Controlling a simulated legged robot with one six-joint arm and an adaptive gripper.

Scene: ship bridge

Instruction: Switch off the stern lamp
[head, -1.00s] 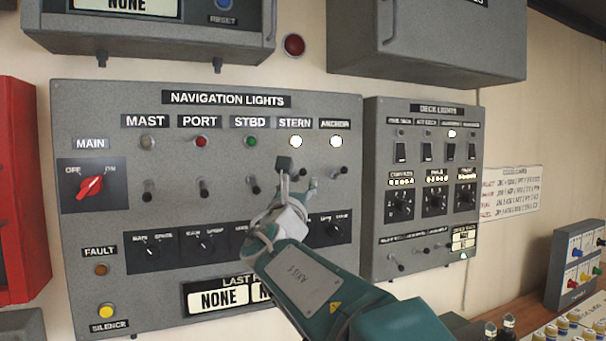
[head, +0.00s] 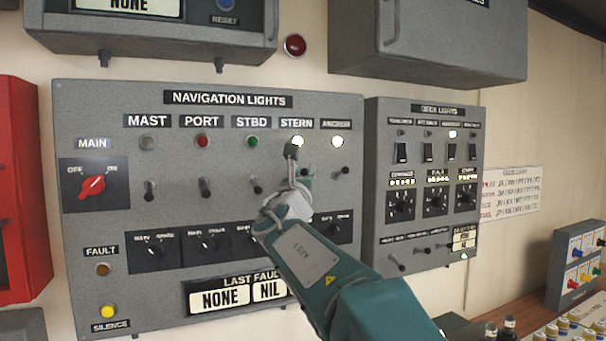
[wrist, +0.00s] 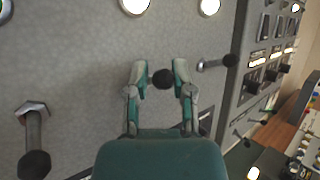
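The grey navigation lights panel (head: 225,120) fills the middle of the head view. The stern lamp (head: 298,141) glows white below the STERN label and shows in the wrist view (wrist: 134,5). My gripper (head: 298,167) is raised in front of the stern column, hiding its switch in the head view. In the wrist view my gripper (wrist: 160,77) has its two fingers apart, with the black knob of the stern switch (wrist: 162,79) between them.
The starboard switch (head: 256,185) and the anchor switch (head: 340,172) stand on either side of my gripper. Rotary knobs sit below. The anchor lamp (head: 338,141) is lit. The deck lights panel (head: 420,180) is to the right, and a grey cabinet (head: 425,40) overhangs above.

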